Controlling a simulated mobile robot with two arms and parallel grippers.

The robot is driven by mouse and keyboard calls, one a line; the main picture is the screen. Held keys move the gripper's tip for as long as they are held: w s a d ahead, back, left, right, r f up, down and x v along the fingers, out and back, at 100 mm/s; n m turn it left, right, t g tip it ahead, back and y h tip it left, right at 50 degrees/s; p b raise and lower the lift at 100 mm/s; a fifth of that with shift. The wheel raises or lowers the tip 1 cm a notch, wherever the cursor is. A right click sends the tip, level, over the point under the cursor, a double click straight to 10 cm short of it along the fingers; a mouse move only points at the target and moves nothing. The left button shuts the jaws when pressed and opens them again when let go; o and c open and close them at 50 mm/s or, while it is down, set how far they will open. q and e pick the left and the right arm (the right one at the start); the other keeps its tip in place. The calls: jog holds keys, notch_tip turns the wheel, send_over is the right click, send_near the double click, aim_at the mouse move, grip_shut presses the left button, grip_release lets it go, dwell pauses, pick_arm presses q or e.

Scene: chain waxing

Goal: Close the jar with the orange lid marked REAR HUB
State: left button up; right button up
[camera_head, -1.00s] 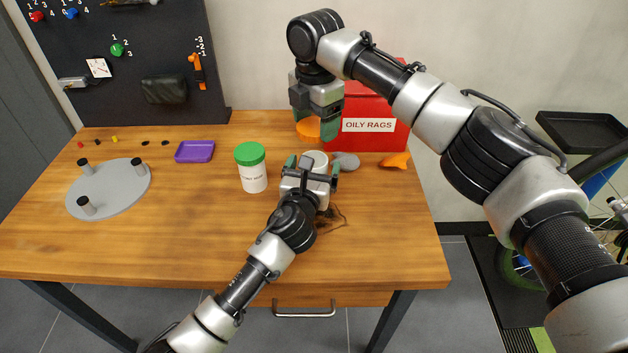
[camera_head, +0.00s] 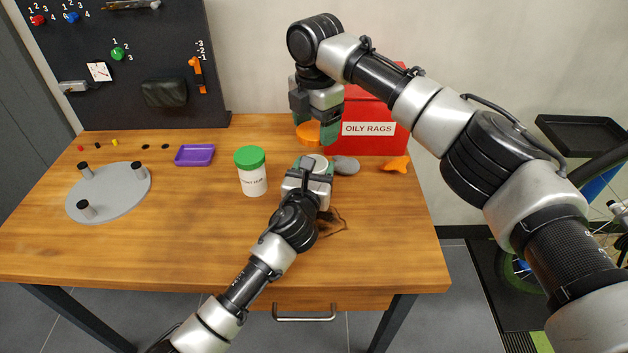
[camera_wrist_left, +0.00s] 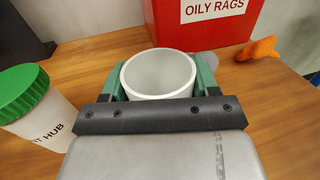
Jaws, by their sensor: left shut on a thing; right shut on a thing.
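The open white jar (camera_wrist_left: 160,72) stands on the table, its round mouth facing up in the left wrist view. My left gripper (camera_wrist_left: 160,85) is shut around it, one green finger on each side. In the head view my left gripper (camera_head: 308,172) hides most of the jar. The orange lid (camera_head: 308,133) is held in my right gripper (camera_head: 317,135), above and behind the jar, apart from it. Its marking cannot be read. A second white jar with a green lid (camera_head: 250,157) stands to the left, its label partly readable as ending in HUB.
A red bin marked OILY RAGS (camera_head: 375,122) stands behind on the right. A grey thing (camera_head: 346,165) and an orange piece (camera_head: 396,164) lie near it. A purple tray (camera_head: 195,154) and a grey disc with pegs (camera_head: 120,198) are at left. The front left table is clear.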

jog(key=shift+f, duration=2.45)
jog(key=shift+f, duration=0.9)
